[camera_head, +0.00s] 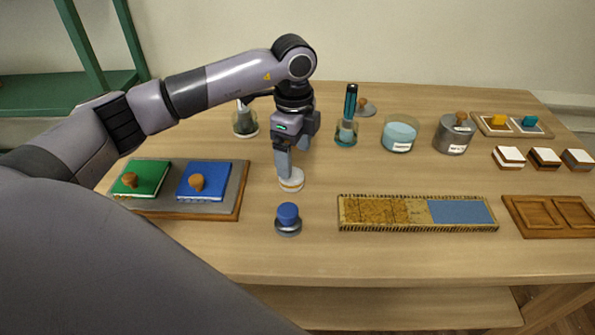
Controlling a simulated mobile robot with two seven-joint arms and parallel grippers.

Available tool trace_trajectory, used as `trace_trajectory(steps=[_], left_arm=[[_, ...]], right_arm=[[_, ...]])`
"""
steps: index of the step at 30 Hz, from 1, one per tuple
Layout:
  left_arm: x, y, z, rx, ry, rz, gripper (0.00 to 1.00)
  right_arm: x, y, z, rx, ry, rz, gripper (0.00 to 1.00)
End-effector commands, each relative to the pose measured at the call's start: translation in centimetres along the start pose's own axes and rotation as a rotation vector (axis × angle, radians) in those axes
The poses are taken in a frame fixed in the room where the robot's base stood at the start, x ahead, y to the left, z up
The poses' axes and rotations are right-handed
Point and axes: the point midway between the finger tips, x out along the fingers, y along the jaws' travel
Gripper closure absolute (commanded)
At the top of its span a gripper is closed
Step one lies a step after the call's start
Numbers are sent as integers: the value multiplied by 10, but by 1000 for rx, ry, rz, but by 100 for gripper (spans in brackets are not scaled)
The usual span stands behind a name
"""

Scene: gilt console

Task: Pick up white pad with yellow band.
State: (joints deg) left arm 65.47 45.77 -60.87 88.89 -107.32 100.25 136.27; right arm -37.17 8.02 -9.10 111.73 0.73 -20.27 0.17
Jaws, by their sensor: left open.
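The white pad with yellow band (291,184) is a small round white piece standing on the table near the middle, with a thin yellowish band near its base. My left gripper (285,168) points straight down right over the pad. Its jaws are open, and the fingertips reach the pad's top, partly hiding it. I cannot tell whether a finger touches the pad. My right gripper does not show.
A blue-knobbed stamp (288,219) stands just in front of the pad. A tray with green and blue knobbed blocks (241,199) lies left, a gilt-patterned strip (413,214) right. Jars (399,134) stand behind. A wooden panel (549,217) lies far right.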

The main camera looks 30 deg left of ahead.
Motion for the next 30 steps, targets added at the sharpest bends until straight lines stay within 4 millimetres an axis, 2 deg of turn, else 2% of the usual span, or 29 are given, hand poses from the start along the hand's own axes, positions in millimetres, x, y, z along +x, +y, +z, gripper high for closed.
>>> trace_trajectory(steps=[12,20,21,26,27,30], left_arm=[[54,7,3,0,0,1,14],[58,6,3,1,0,0,14],[58,6,3,1,0,0,17],[58,6,3,1,0,0,70],[58,6,3,1,0,0,73],[58,6,3,1,0,0,73]], right_arm=[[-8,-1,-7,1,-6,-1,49],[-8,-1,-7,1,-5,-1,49],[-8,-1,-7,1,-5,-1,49],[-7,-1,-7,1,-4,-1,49],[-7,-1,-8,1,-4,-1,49],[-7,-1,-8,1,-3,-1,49]])
